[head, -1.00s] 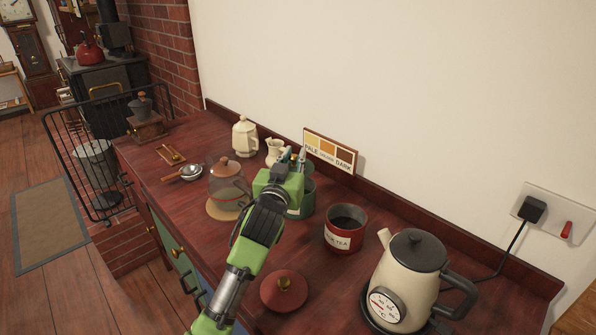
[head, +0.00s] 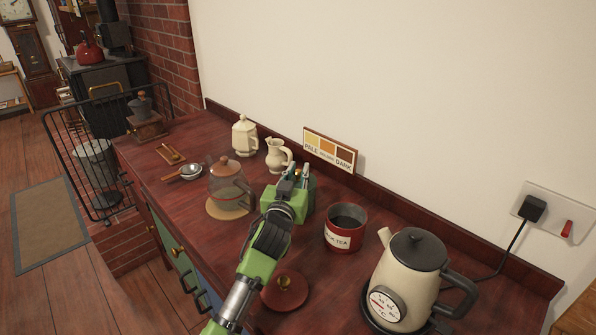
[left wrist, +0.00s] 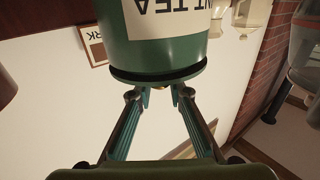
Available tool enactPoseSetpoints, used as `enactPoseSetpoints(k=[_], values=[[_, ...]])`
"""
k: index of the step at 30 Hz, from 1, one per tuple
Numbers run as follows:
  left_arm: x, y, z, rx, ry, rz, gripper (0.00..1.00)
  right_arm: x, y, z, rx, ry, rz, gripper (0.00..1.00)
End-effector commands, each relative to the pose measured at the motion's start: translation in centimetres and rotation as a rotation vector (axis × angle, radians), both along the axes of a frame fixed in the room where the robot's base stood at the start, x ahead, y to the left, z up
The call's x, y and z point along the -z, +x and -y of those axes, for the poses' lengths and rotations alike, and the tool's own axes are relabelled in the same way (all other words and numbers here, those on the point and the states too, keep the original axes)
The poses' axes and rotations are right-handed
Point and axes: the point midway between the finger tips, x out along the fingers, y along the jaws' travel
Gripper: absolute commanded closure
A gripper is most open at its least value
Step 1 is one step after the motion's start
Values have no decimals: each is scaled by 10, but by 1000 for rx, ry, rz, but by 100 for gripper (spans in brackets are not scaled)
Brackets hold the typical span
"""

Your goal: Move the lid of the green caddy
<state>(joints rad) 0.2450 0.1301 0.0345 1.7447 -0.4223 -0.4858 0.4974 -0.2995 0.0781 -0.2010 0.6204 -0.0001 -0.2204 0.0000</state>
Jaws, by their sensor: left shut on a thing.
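The green caddy (head: 311,196) stands on the red-brown counter, partly hidden behind my left gripper (head: 297,174). In the left wrist view the caddy (left wrist: 155,52) shows upside down, with a cream label. Its lid (left wrist: 160,76) shows there as a thin dark-edged band at the caddy's end by my fingers. My left gripper (left wrist: 163,96) is shut on the lid at its brass knob, which is mostly hidden between the fingertips. The lid looks in line with the caddy's rim; I cannot tell whether there is a small gap. My right gripper is not in view.
A red tea caddy (head: 345,234) stands open to the right, its red lid (head: 284,291) lying in front, partly behind my arm. A cream kettle (head: 408,278) is at right. A glass teapot (head: 228,188) and cream jug (head: 278,155) stand close on the left.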

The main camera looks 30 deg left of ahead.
Motion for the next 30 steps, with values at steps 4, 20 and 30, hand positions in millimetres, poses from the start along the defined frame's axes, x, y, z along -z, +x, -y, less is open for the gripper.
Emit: enactPoseSetpoints(k=[4,20,30], values=[[6,0,0,0,-1,-1,100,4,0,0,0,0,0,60],[6,0,0,0,0,0,66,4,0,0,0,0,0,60],[-4,-28,8,1,-2,0,66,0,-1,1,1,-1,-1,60]])
